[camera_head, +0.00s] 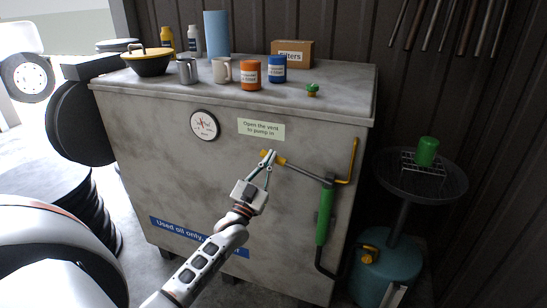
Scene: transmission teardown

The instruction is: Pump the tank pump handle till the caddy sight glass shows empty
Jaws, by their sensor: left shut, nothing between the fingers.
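The tank (150,150) is a grey metal cabinet. On its front right is a pump with a green upright body (323,215). A grey lever, seemingly the pump handle (305,171), slopes up left from the pump to a yellow end. My left gripper (268,155) is shut and empty, its fingertips overlapping that yellow end; I cannot tell whether they touch. The teal caddy (385,272) stands on the floor at right, under a dark drain pan (425,187). A pale strip (393,296) on its front may be the sight glass; its level is unreadable. My right gripper is not in view.
A green vent knob (312,90) stands on the tank top among cans, mugs, a yellow-lidded pot (148,63) and a filter box (292,53). A gauge (204,125) and vent sign (261,129) are on the front. A yellow bent pipe (352,161) rises beside the pump.

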